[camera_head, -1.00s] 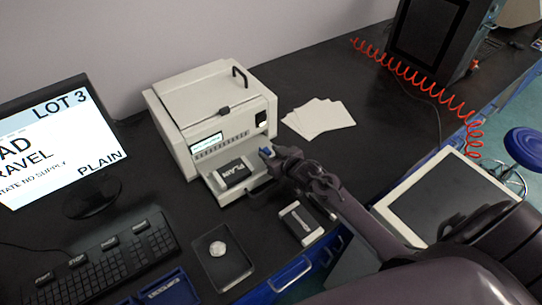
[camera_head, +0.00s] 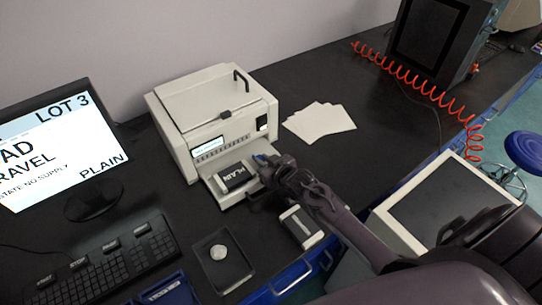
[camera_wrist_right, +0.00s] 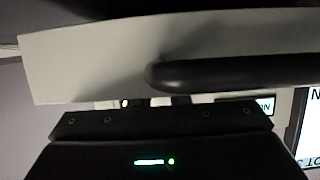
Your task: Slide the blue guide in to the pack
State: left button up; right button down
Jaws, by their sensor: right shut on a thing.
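The blue guide (camera_head: 260,158) shows as a small blue piece at the right end of the machine's front ledge. My right gripper (camera_head: 264,165) is shut on it, and the fingers hide most of it. The pack (camera_head: 236,176), dark with a white band marked PLAIN, lies on the ledge just left of the guide. The guide looks close to the pack's right end; I cannot tell whether they touch. The right wrist view shows a pale panel and dark handle (camera_wrist_right: 230,75), but no clear guide or pack. My left gripper is not in view.
The pale machine (camera_head: 215,115) stands behind the ledge. Another dark and white pack (camera_head: 301,227) lies at the front edge, below my right arm. A dark tray (camera_head: 224,262) with a round pale piece, a keyboard (camera_head: 110,260) and white sheets (camera_head: 320,121) lie around.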

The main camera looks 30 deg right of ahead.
jog(key=shift+s+a, duration=0.1)
jog(key=shift+a, duration=0.45)
jog(key=c, duration=1.4)
grip_release()
jog(key=shift+o, duration=0.2)
notch_tip(320, 180, up, 20)
jog(key=b, duration=0.2)
jog(key=shift+c, duration=0.2)
